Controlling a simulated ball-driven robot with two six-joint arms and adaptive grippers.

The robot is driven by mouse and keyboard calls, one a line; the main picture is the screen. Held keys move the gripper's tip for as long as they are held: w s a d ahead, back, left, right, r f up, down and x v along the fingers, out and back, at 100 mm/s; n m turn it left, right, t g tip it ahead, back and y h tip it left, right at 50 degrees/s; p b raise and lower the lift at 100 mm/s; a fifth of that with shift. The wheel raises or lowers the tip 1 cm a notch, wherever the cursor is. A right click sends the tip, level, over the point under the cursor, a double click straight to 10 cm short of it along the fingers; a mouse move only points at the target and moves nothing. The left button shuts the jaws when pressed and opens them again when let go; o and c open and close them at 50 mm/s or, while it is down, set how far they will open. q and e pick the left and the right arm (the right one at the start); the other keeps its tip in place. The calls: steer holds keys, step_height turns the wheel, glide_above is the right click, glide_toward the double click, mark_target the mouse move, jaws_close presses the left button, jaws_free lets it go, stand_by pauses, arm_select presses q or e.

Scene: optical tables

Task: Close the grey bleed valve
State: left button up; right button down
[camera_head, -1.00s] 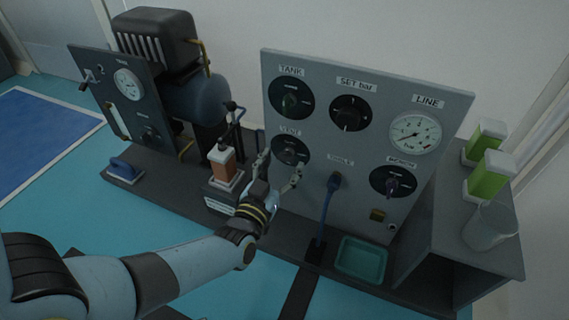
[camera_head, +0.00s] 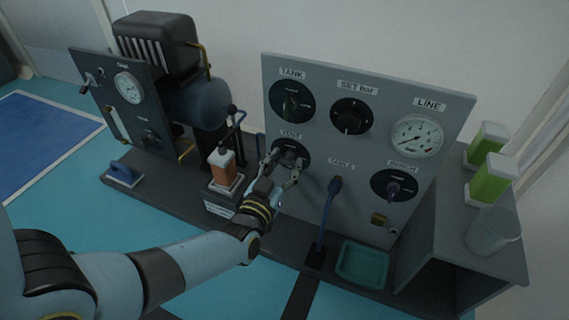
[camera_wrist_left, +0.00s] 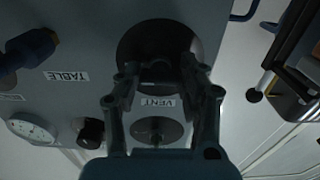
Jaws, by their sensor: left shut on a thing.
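The grey bleed valve (camera_head: 291,150) is the knob on a round black dial marked VENT, at the left of the grey panel (camera_head: 340,175). It also shows dimly in the left wrist view (camera_wrist_left: 158,68), upside down, with the VENT label beside it. My left gripper (camera_head: 285,163) reaches up to this dial from below left. Its two fingers are on either side of the knob and shut on it, as the left wrist view (camera_wrist_left: 160,74) shows. The fingers partly cover the knob, so its exact angle is hard to read. My right gripper is not in view.
The TANK knob (camera_head: 292,103) is just above, with the SET bar knob (camera_head: 350,117) to its right. The blue TABLE lever (camera_head: 327,215) hangs to the right of my gripper. An orange bottle (camera_head: 224,168) stands close on the left. A teal tray (camera_head: 362,263) lies below.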

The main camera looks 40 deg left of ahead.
arm_select(q)
steer(key=shift+n, duration=0.3)
steer(key=shift+f+n+b, duration=0.1)
steer(key=shift+n+b, duration=1.2)
steer(key=shift+n, duration=7.4)
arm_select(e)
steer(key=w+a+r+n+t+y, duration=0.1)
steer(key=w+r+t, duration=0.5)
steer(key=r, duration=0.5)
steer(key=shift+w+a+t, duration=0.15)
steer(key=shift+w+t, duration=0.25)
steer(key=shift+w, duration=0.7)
arm_select(q)
steer(key=o, duration=1.2)
steer(key=shift+c, duration=0.2)
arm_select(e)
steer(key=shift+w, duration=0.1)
